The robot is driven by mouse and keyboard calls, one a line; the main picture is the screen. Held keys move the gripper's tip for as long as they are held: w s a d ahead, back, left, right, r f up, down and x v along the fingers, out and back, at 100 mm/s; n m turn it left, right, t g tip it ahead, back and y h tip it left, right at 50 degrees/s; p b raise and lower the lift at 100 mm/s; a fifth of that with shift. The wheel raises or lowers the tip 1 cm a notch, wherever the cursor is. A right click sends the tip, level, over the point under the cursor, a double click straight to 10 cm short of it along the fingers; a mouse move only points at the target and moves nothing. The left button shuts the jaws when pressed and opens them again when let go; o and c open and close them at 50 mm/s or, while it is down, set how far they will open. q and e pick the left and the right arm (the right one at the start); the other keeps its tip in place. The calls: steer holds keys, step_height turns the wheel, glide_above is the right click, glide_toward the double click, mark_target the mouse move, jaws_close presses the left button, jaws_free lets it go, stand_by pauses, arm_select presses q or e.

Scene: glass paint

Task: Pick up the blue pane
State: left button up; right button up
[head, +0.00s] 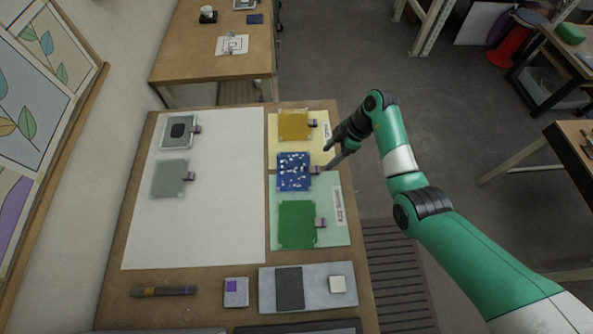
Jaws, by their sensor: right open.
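The blue pane (293,172), speckled with white bits, lies on the right half of the table between an amber pane and a green pane. A small striped tab (317,170) sticks out from its right edge. My right gripper (329,160) is open just right of the blue pane, its fingers pointing left near the tab. I cannot tell whether a finger touches the tab. My left gripper is not in view.
The amber pane (293,125) lies behind on a yellow sheet, the green pane (297,223) in front on a green sheet. Two greyish panes (170,180) lie on the white sheet (215,225). A grey tray (309,300) and a dark marker-like tool (163,291) lie at the front.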

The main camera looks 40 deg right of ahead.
mark_target(315, 169)
steer(key=shift+x, duration=1)
steer(key=shift+w+a+f, duration=0.1)
steer(key=shift+w, duration=0.05)
steer(key=b+x, duration=0.3)
steer(key=x, duration=0.2)
steer(key=shift+a+f+b, duration=0.1)
steer(key=shift+a+b, duration=0.15)
steer(key=shift+b, duration=0.1)
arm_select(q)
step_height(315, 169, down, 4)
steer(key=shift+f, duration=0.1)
arm_select(e)
jaws_close()
